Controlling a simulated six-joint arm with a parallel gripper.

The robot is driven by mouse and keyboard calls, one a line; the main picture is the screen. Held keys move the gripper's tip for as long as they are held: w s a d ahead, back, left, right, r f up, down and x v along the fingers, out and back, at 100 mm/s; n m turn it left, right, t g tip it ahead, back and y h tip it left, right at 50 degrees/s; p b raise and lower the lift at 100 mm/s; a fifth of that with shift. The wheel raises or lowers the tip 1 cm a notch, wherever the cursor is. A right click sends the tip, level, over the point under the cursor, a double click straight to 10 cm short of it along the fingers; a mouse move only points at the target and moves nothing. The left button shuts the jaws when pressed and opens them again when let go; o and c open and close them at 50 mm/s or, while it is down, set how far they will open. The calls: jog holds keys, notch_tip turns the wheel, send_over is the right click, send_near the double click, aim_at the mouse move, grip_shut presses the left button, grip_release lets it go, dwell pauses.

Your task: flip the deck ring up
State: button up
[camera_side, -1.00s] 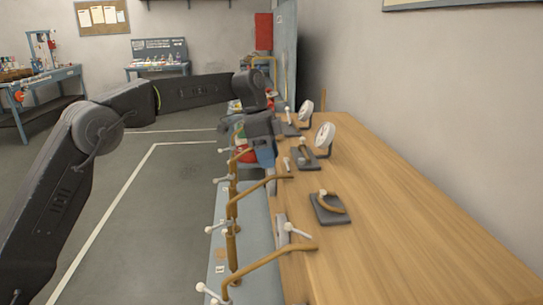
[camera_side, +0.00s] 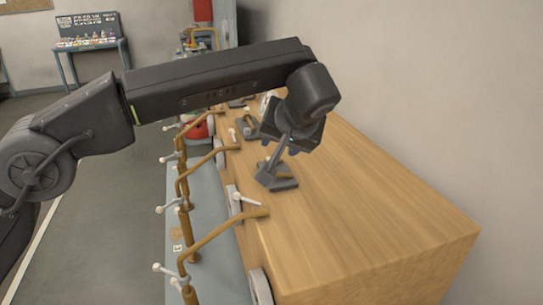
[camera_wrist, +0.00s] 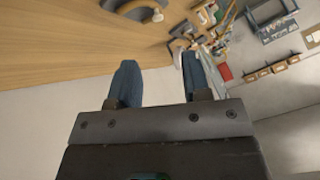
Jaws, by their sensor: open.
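The deck ring in the wrist view (camera_wrist: 135,6) is a curved handle with a white knob on a dark base, cut by the top edge. In the side view a dark base plate (camera_side: 284,184) on the wooden top, beneath my gripper (camera_side: 293,143), appears to be the same fitting. My gripper and a grey stem cover much of it there, so the ring's lie cannot be told. My gripper also shows in the wrist view (camera_wrist: 160,62), its two blue fingers apart with nothing between them. The fitting lies beyond the fingertips, apart from them.
Bent brown pipes with white-knobbed levers (camera_side: 220,228) line the left edge of the wooden bench (camera_side: 370,215). More small fittings (camera_side: 246,126) stand farther back. The right part of the bench top is clear, with a wall beyond.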

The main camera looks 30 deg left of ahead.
aim_at(270, 158)
jog(key=shift+n+t, duration=0.4)
jog(key=shift+n, duration=0.3)
jog(key=x, duration=1.2)
jog(key=shift+w+d+f, duration=0.1)
jog(key=shift+w, duration=0.05)
grip_shut()
